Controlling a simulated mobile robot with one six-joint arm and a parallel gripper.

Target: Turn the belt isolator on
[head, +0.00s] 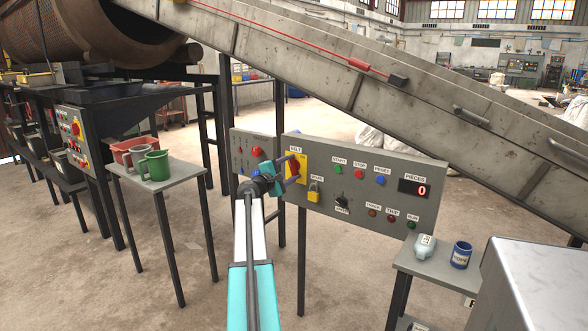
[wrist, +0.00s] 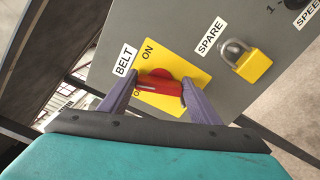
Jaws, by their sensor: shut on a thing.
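The belt isolator is a red rotary handle (wrist: 160,87) on a yellow plate (wrist: 185,62) beside the label BELT. The word ON shows on the plate, and a second marking is mostly hidden by my left finger. My gripper (wrist: 159,90) is shut on the red handle, with one finger at each end of it. In the head view my gripper (head: 292,168) reaches the yellow plate (head: 303,160) at the left end of the grey control panel (head: 373,165). The handle lies across the plate; I cannot tell exactly which marking it points to.
A yellow padlock (head: 314,191) labelled SPARE hangs right of the isolator. Buttons, a speed knob (head: 342,200) and a display (head: 415,188) reading 0 sit further right. A side table (head: 185,183) with mugs stands left. The sloping conveyor (head: 340,70) passes behind the panel.

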